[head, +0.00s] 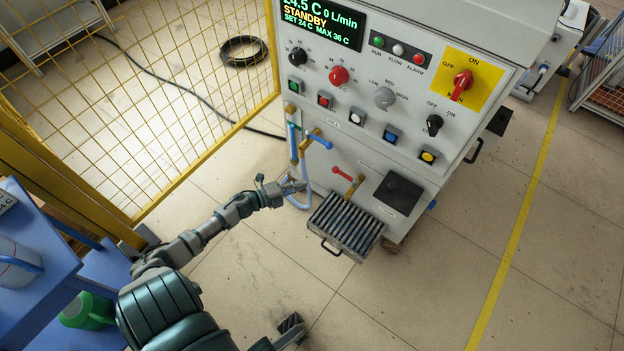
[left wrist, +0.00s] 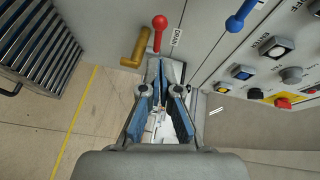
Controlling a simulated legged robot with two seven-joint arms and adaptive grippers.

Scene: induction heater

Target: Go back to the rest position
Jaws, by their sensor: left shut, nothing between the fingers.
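My left arm reaches from the lower left of the head view to the front of the heater cabinet (head: 400,110). My left gripper (head: 291,186) is by the clear hose, below the blue-handled valve (head: 320,140) and left of the red-handled valve (head: 342,173). In the left wrist view its blue-padded fingers (left wrist: 161,75) are together with nothing held. The red lever (left wrist: 159,30) and its brass pipe are just beyond the fingertips in that view. I cannot tell whether the fingers touch the cabinet or the hose.
A slatted metal tray (head: 345,226) juts from the cabinet's lower front, right of my gripper. A yellow mesh fence (head: 150,75) stands at the left. A blue shelf unit (head: 40,245) with a green can (head: 88,311) is at lower left.

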